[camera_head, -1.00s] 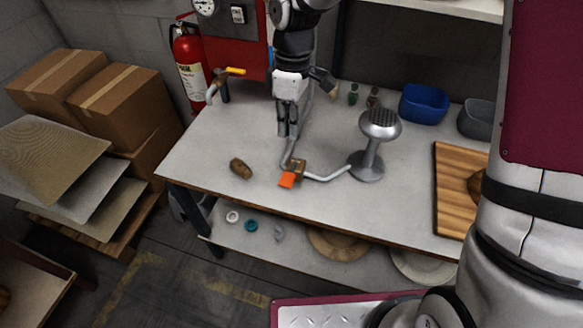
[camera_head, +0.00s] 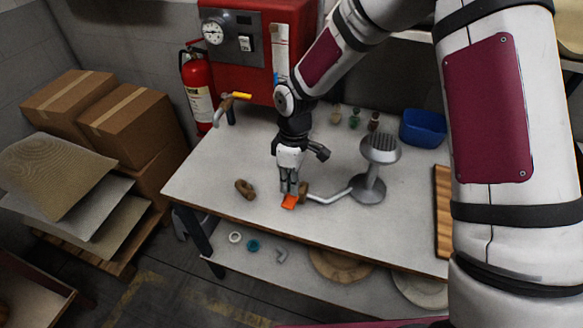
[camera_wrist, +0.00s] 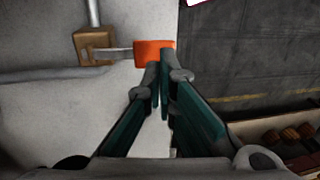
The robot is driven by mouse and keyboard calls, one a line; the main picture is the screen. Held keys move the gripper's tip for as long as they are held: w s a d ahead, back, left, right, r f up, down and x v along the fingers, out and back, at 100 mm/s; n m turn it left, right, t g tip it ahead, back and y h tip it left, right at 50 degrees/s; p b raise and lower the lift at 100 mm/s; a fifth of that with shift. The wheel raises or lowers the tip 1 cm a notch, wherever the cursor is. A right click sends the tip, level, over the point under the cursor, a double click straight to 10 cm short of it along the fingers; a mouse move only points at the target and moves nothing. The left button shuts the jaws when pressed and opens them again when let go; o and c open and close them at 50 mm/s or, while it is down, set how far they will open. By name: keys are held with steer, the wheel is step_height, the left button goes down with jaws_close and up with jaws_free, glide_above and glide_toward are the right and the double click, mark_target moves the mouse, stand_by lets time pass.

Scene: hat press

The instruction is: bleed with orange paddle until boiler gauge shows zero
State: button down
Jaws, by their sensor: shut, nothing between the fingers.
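The orange paddle (camera_head: 289,202) sticks out from a small brass valve block (camera_head: 304,188) near the front edge of the workbench. In the wrist view the paddle (camera_wrist: 150,53) is a flat orange tab on a grey stem from the brass block (camera_wrist: 95,46). My gripper (camera_head: 289,192) is shut and empty, pointing down, with its fingertips (camera_wrist: 159,68) right at or just above the paddle; I cannot tell whether they touch. The white round boiler gauge (camera_head: 212,33) is on the red boiler (camera_head: 275,55) at the back; its reading is too small to make out.
A bent pipe (camera_head: 330,198) runs from the valve to a metal domed stand (camera_head: 370,180) at the right. A brown lump (camera_head: 245,188) lies left of the paddle. A yellow-handled tap (camera_head: 230,108), blue bowl (camera_head: 423,128) and fire extinguisher (camera_head: 198,90) stand farther back.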

mark_target(289, 202)
steer(key=shift+s+f+p, duration=0.15)
steer(key=shift+f, duration=0.7)
steer(key=shift+s+f+p, duration=0.1)
steer(key=shift+f+p, duration=0.05)
steer(key=shift+f, duration=0.7)
